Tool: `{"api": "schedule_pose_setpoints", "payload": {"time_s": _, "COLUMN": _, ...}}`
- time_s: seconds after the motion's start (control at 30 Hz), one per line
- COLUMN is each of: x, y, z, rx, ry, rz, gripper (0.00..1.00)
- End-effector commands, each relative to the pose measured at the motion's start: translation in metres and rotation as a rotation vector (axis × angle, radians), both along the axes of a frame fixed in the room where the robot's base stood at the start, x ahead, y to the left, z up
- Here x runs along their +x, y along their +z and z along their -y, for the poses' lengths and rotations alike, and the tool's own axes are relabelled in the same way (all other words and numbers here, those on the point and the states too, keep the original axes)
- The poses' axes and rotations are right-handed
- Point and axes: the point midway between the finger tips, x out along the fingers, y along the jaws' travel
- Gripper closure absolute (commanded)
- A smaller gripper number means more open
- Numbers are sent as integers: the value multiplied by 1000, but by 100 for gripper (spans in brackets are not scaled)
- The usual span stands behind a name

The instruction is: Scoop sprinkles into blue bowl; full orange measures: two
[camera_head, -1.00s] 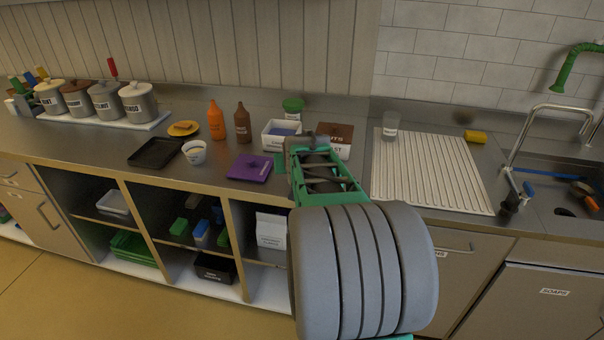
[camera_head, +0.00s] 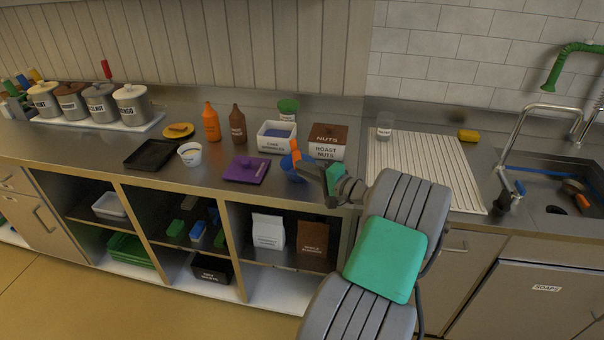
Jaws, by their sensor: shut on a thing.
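The white tub of sprinkles (camera_head: 264,142) stands open on the counter, with blue contents showing inside. The blue bowl (camera_head: 289,172) sits in front of it, partly hidden by my gripper and the orange measure. My gripper (camera_head: 303,167) is shut on the orange measure (camera_head: 295,150), which shows as a small upright orange shape above the bowl's edge. I cannot tell whether the measure holds anything. The bowl's inside is mostly hidden.
A purple lid (camera_head: 246,170) lies left of the bowl. The nuts box (camera_head: 327,142) stands close behind on the right. A white cup (camera_head: 190,154), a black tray (camera_head: 150,155) and sauce bottles (camera_head: 237,126) are farther left. The ribbed drainboard (camera_head: 425,165) is mostly clear.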

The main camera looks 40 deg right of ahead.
Motion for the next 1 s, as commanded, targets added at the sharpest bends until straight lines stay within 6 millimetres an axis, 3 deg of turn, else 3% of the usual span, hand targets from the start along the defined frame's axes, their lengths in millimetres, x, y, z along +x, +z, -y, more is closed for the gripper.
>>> {"api": "schedule_pose_setpoints", "payload": {"time_s": 0.07, "x": -2, "y": -13, "z": 2, "rx": 97, "ry": -1, "rz": 65, "gripper": 100}}
{"api": "schedule_pose_setpoints", "payload": {"time_s": 1.0, "x": -1, "y": -13, "z": 6, "rx": 217, "ry": 0, "rz": 156, "gripper": 100}}
